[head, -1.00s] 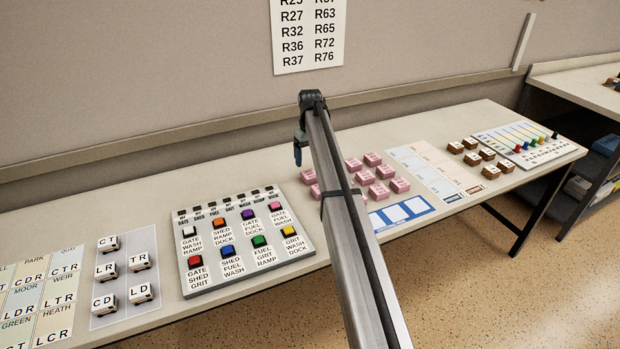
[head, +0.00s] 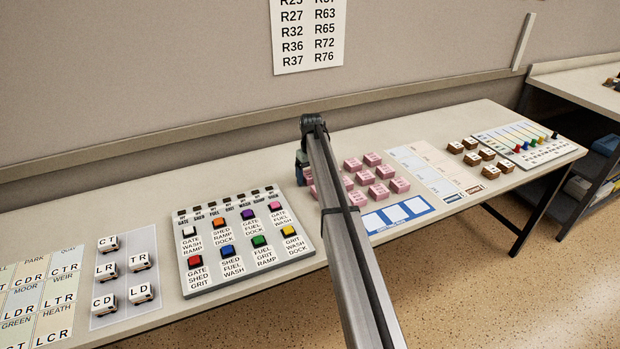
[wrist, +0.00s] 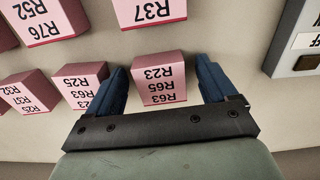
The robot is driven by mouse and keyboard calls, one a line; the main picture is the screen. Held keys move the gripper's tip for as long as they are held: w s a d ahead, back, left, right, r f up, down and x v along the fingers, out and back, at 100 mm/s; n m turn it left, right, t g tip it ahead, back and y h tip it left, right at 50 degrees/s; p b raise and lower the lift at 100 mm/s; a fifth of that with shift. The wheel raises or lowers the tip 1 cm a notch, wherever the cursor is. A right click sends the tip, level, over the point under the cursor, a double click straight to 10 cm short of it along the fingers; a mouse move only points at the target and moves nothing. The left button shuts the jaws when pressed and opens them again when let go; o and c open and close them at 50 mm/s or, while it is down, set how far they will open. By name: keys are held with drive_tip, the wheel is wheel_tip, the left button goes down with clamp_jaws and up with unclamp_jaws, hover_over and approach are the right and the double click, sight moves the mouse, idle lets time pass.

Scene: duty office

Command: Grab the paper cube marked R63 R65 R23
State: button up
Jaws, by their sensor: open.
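The pink paper cube marked R63 R65 R23 (wrist: 160,82) shows in the wrist view, its lettering upside down. My gripper (wrist: 160,66) is open, with one blue finger on each side of this cube and a gap visible at both sides. The cube is not gripped. In the head view my gripper (head: 302,164) is down at the left edge of the pink cube group, partly hidden by my arm. I cannot tell the marked cube apart there.
Close by in the wrist view are pink cubes marked R37 (wrist: 150,10), R25 R63 (wrist: 80,84) and R76 R52 (wrist: 45,18). A grey button panel (head: 290,262) lies left of the cubes. A blue-framed card (head: 430,206) lies in front of them.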

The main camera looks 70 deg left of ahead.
drive_tip(key=c, duration=1.1)
drive_tip(key=shift+c, duration=0.2)
